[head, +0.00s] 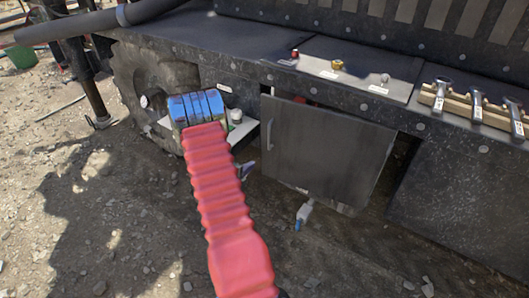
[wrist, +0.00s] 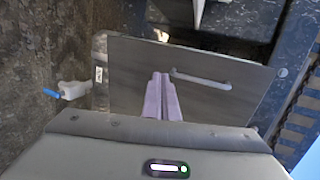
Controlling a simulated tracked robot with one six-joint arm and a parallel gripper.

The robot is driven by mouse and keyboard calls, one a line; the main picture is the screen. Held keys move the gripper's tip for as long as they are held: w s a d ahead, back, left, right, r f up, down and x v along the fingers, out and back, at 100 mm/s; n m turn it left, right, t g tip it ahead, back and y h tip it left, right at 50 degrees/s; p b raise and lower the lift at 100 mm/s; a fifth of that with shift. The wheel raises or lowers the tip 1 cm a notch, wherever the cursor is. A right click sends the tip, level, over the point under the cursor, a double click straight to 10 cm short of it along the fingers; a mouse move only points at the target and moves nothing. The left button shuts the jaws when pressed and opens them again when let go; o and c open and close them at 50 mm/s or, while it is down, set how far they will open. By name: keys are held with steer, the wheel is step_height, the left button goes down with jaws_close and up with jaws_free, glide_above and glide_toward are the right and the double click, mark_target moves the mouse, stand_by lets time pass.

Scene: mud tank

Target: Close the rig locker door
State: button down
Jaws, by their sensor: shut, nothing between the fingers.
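The rig locker door (head: 325,155) is a flat dark grey panel in the rig's side. A dark gap shows past its right edge, so it does not sit flush in its opening. Its pale bar handle (head: 270,133) is near its left edge in the head view. In the wrist view my lilac fingers (wrist: 160,82) are shut and empty before the door panel (wrist: 130,60), beside the handle (wrist: 202,79). I cannot tell whether they touch it.
A white fitting with a blue tip (head: 303,214) is below the door. Several wrenches lie on a wooden rack (head: 458,105) on the rig top. Stony ground at lower left is clear.

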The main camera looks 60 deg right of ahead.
steer(key=shift+d, duration=0.1)
glide_toward(264, 151)
steer(key=s+d, duration=0.2)
steer(key=d, duration=0.3)
steer(key=shift+s+d+r, duration=0.1)
steer(key=shift+d+r, duration=0.2)
steer(key=shift+d, duration=0.15)
stand_by(0.5)
